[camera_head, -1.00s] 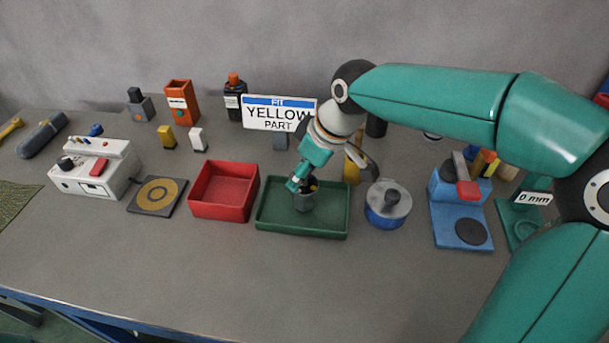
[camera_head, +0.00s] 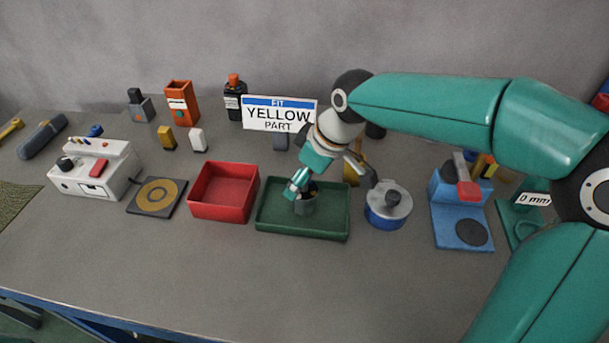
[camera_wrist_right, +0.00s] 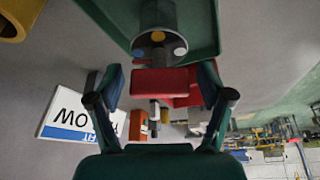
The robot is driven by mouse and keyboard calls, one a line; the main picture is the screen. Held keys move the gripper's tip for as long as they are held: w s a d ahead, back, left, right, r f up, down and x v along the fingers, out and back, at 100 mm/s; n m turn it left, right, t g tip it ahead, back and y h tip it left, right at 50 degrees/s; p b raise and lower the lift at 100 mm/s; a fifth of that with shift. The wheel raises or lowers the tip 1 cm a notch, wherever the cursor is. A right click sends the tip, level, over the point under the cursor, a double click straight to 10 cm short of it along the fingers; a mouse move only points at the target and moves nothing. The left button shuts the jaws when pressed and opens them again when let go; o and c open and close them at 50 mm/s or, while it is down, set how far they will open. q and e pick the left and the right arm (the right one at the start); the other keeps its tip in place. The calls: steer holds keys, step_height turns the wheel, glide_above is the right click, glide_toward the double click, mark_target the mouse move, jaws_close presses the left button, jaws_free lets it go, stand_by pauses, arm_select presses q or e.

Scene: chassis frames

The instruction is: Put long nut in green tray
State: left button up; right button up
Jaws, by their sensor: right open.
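The green tray (camera_head: 325,229) lies in the middle of the table. A grey cylinder (camera_head: 305,206) stands upright in it, and it also shows at the top of the right wrist view (camera_wrist_right: 160,14). Its end there bears yellow, white and blue round spots. I cannot tell whether this cylinder is the long nut. My right gripper (camera_head: 298,188) is at the cylinder's top, partly covering it in the head view. In the right wrist view its fingers (camera_wrist_right: 161,82) are spread, with the cylinder's end just beyond them and nothing gripped. My left gripper is out of view.
A red tray (camera_head: 224,213) stands left of the green one. A blue-grey lidded pot (camera_head: 387,210) and a blue stand (camera_head: 458,225) are to the right. A "YELLOW PART" sign (camera_head: 279,113) stands behind. The table front is clear.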

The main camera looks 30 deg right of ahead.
steer(key=p+v, duration=0.1)
steer(key=v, duration=1.1)
